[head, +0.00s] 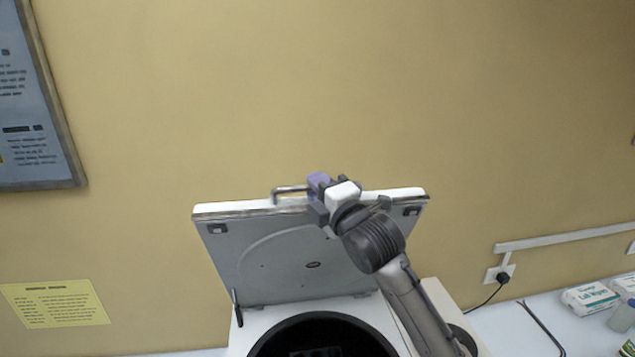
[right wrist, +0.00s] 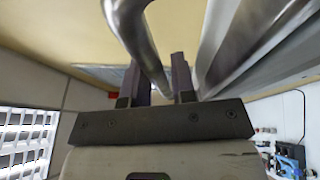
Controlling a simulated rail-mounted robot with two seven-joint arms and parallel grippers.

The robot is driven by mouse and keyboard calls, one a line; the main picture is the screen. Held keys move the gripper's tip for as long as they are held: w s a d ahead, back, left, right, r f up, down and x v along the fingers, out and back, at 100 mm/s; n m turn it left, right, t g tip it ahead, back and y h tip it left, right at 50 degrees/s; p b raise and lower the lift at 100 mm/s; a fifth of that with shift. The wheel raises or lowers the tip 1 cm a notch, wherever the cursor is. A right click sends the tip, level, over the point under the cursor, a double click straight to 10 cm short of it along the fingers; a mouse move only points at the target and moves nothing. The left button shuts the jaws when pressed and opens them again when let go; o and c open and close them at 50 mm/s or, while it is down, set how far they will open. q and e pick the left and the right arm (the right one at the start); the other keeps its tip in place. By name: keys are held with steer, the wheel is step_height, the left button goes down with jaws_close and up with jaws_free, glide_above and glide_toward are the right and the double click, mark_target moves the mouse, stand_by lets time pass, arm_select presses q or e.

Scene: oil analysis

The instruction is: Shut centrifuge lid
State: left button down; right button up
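The centrifuge (head: 270,320) stands at the bottom middle of the head view, with its dark round bowl (head: 325,335) uncovered. Its grey lid (head: 275,265) is raised and leans back, nearly upright. A bent metal handle (head: 289,189) sticks out at the lid's top edge, and it also shows in the right wrist view (right wrist: 133,30). My right gripper (head: 319,182) is at this handle. In the right wrist view its two purple fingers (right wrist: 160,75) stand close on either side of the bar and look shut on it. My left gripper is out of view.
A yellow wall rises behind the centrifuge, with a yellow notice (head: 55,303) and a framed poster (head: 35,110) on the left. A wipes box (head: 590,298) and a bottle (head: 622,317) stand on the white bench at right. A black cable (head: 488,298) hangs from a socket.

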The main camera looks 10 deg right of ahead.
steer(key=shift+w, duration=0.1)
jaws_close()
stand_by(0.4)
